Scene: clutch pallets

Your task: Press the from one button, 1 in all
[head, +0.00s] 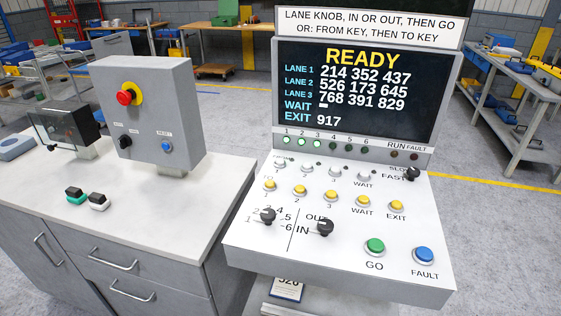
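The control console (240,235) stands at the right of the head view with a sloped white panel. The from one button (280,162) is the leftmost pale button in the upper row, just above a small "1". Other pale from buttons follow to its right: two (307,171), three (334,173) and wait (363,177). A row of yellow to buttons lies below, with to one (269,186) at its left end. The screen (355,90) reads READY, with WAIT showing a dash and EXIT 917. Neither gripper is in view.
Lamps 1 to 3 (302,142) are lit. The panel also has black knobs (325,228), a green GO button (375,246) and a blue FAULT button (424,256). A grey cabinet (150,225) on the left bears a box with a red emergency stop (124,97).

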